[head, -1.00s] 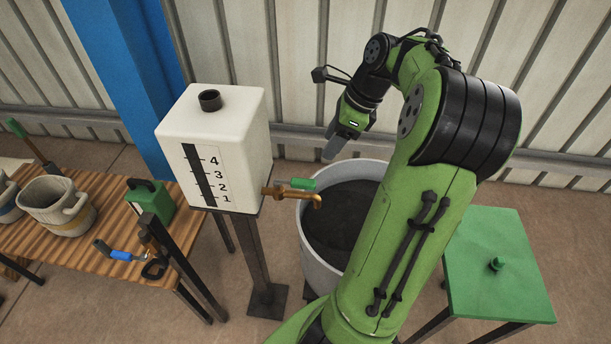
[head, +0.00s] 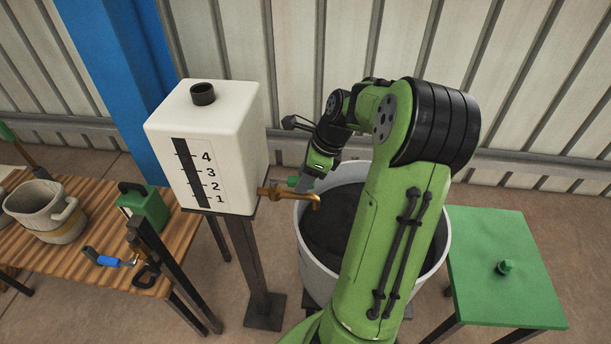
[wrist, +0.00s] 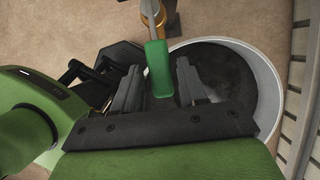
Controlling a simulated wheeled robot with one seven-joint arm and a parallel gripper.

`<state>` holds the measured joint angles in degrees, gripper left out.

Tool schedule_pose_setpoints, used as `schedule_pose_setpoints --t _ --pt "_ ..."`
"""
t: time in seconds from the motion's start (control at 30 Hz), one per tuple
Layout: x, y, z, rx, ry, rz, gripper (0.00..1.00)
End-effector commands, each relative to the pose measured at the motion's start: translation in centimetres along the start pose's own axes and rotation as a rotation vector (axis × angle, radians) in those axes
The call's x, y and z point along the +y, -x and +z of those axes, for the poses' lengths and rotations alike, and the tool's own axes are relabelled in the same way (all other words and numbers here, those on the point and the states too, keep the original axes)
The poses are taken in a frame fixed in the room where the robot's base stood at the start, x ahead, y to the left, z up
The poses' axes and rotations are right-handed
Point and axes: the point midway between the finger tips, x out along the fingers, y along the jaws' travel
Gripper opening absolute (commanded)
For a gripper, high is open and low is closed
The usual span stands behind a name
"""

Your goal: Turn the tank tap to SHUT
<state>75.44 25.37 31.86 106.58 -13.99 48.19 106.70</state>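The white tank (head: 205,145) with a level scale stands on a dark post. Its brass tap (head: 290,194) sticks out to the right over the round tub. The tap's green lever (head: 293,182) is partly hidden by my gripper in the head view. In the wrist view the green lever (wrist: 158,68) lies between my gripper's two fingers. My gripper (wrist: 158,85) is open, with a gap visible on both sides of the lever. It also shows in the head view (head: 304,184), right at the tap.
The grey tub (head: 304,240) with dark contents stands under the spout. A green-topped table (head: 505,265) is at right. A wooden bench (head: 85,265) at left holds a pot (head: 40,212), a green can (head: 147,207) and a blue-handled tool (head: 108,261). A corrugated wall is behind.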

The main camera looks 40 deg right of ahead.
Motion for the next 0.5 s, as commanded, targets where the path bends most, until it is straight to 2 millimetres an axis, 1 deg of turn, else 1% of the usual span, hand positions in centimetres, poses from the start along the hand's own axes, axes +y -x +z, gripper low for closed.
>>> schedule_pose_setpoints --t 0.03,0.2,0.27,0.5 --pt "0.00 0.02 0.00 0.000 0.000 0.000 0.34" --pt "0.00 0.04 0.00 0.000 0.000 0.000 0.08" --pt "0.00 0.04 -0.01 0.000 0.000 0.000 0.00" --pt "-0.01 0.06 -0.01 0.000 0.000 0.000 0.00"
